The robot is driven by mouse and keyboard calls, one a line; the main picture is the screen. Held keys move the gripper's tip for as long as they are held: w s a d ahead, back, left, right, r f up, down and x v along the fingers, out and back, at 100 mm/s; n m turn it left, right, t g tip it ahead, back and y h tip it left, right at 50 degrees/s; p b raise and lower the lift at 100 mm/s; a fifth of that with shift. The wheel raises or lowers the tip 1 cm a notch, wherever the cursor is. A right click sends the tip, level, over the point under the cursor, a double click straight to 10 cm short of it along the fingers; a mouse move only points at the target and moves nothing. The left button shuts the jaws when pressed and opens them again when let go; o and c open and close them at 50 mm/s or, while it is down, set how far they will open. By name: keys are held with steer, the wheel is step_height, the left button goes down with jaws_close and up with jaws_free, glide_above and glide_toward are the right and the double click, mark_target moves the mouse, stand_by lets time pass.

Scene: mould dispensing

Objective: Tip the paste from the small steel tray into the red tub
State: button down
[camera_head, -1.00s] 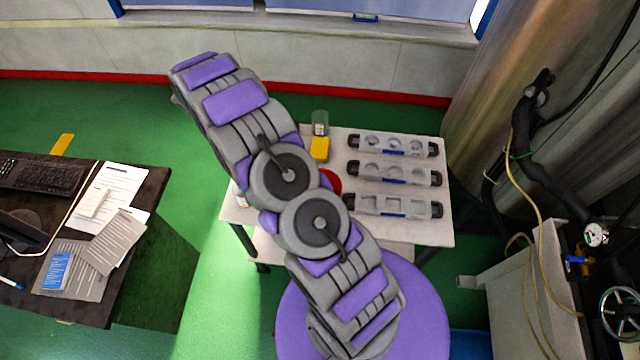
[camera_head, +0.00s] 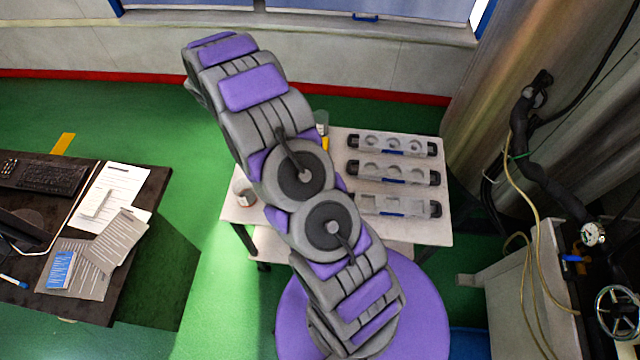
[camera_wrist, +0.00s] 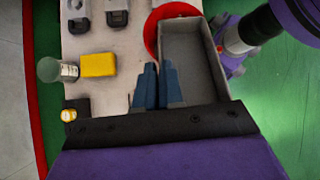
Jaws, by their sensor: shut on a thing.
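The small steel tray (camera_wrist: 193,80) is a grey, open rectangular box in the wrist view, just beyond my gripper. My gripper (camera_wrist: 158,70) is shut on the tray's left wall, with one blue finger on each side of it. The tray looks level; I cannot make out any paste in it. The red tub (camera_wrist: 152,36) is a round red rim beneath and to the left of the tray's far end, which hides part of it. Whether tray and tub touch I cannot tell. In the head view my arm hides the gripper, tray and tub.
The pale table (camera_head: 437,227) holds three moulds (camera_head: 392,145) on its right side. A clear jar (camera_wrist: 50,70) and a yellow block (camera_wrist: 98,64) stand left in the wrist view. Another jar (camera_head: 243,190) stands at the table's left edge. A dark desk (camera_head: 150,190) lies further left.

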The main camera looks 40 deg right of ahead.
steer(key=shift+r, duration=0.1)
stand_by(0.4)
steer(key=shift+s+d+r+t+y+p, duration=0.4)
steer(key=shift+r+t+y+p, duration=0.2)
steer(key=shift+t, duration=0.2)
steer(key=shift+s+d+r+t+y+p, duration=0.35)
steer(key=shift+s+r+t+y+p, duration=0.15)
steer(key=shift+r+t+y, duration=0.1)
stand_by(0.4)
steer(key=shift+s+d+r+t+y+p, duration=0.4)
steer(key=shift+s+d+t+y, duration=0.1)
steer(key=shift+s+t+y, duration=0.15)
